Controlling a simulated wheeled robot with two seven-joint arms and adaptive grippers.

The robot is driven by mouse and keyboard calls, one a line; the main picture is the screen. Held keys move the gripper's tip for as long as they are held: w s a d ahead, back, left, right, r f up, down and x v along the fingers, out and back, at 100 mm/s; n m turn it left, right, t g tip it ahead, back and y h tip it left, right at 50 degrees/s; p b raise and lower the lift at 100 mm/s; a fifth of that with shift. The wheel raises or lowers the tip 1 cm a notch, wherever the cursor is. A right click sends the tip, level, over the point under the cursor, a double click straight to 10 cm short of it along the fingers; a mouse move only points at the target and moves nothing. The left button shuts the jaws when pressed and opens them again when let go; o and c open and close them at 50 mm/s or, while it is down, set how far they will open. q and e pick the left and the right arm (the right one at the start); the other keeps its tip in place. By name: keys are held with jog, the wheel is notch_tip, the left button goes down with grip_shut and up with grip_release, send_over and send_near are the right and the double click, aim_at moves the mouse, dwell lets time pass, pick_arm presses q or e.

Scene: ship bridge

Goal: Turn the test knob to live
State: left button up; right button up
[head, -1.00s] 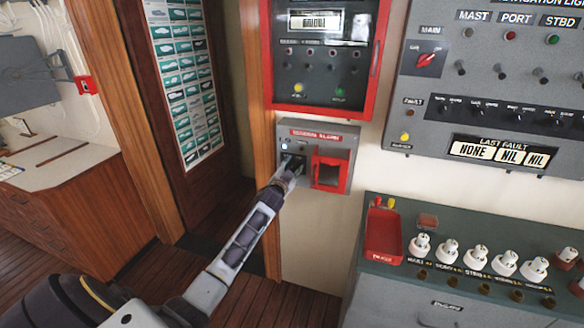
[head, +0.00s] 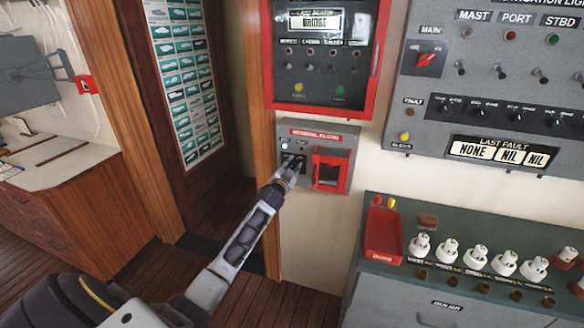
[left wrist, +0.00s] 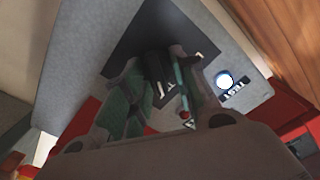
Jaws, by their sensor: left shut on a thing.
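The test knob (left wrist: 158,72) is a small black knob on a dark plate of the grey wall-mounted alarm box (head: 345,140). In the head view the knob is mostly hidden by my left gripper (head: 293,164). The left gripper (left wrist: 153,90) is shut on the knob, with its green-grey fingers on either side of it. A lit white lamp (left wrist: 224,80) with a TEST label sits beside the plate in the left wrist view. The knob's exact setting cannot be read. My right gripper is not in view.
An open-looking red frame (head: 331,171) is on the box's right side, close to the gripper. A red-framed panel (head: 318,106) hangs above. A green-topped console (head: 450,221) with several white lamps and a red tray (head: 383,234) stands at right.

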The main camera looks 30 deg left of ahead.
pick_arm(q)
jog(key=shift+r+n+p, duration=0.1)
jog(key=shift+n+p, duration=0.35)
jog(key=shift+n, duration=0.95)
jog(key=n, duration=0.1)
jog(key=n+p, duration=0.1)
jog(key=n, duration=0.3)
jog(key=shift+a+p, duration=0.25)
jog(key=shift+p, duration=0.15)
jog(key=n, duration=0.2)
jog(key=n+p, duration=0.1)
jog(key=n, duration=0.2)
jog(key=shift+s+a, duration=0.1)
jog(key=shift+a, duration=0.1)
jog(key=shift+n, duration=0.5)
jog(key=o, duration=0.9)
